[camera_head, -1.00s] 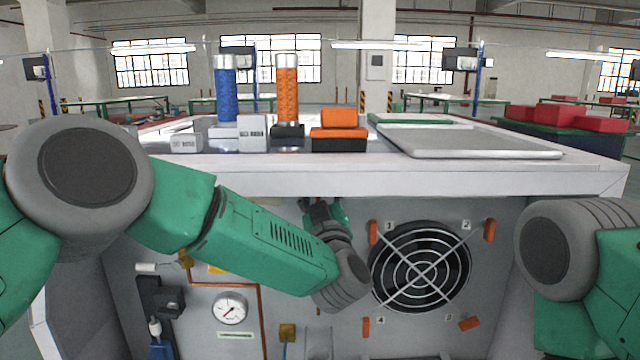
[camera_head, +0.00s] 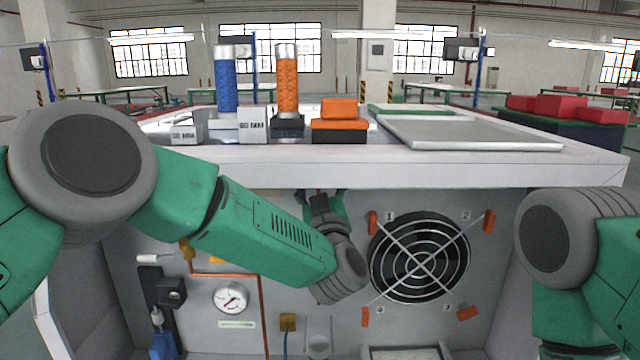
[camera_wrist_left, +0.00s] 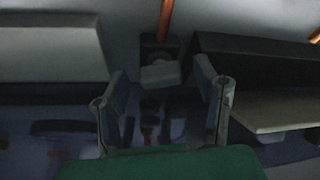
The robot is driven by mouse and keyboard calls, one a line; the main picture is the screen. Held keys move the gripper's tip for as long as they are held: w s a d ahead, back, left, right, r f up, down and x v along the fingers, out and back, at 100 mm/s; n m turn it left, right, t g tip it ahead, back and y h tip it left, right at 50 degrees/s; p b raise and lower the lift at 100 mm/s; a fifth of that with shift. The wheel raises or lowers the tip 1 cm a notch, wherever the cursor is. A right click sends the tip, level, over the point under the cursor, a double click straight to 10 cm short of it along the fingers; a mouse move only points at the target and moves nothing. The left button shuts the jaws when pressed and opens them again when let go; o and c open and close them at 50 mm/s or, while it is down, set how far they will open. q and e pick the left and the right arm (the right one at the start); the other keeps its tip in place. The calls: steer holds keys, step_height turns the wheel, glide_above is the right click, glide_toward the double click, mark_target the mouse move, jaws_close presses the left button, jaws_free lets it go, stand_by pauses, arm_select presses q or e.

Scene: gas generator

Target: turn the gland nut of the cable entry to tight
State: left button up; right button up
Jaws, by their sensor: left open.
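I cannot pick out the gland nut for certain. A small brass-coloured fitting (camera_head: 287,322) with a blue cable below it sits low on the front panel, left of the fan. My left forearm reaches across the panel, and my left gripper (camera_head: 320,196) is beneath the tabletop edge, partly hidden by my wrist. In the left wrist view my left gripper (camera_wrist_left: 160,76) is open, its two dark fingers apart. A small grey block (camera_wrist_left: 160,76) shows between the fingertips, below an orange-brown rod (camera_wrist_left: 166,18); contact cannot be told. My right gripper is out of view.
The tabletop (camera_head: 390,168) overhangs the panel. A round fan grille (camera_head: 420,262) with orange tabs around it is right of my left wrist. A pressure gauge (camera_head: 231,299) and copper pipe (camera_head: 262,312) are at left. Blue and orange cylinders stand on top.

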arm_select(q)
steer(key=v, duration=1.2)
steer(key=shift+f, duration=0.1)
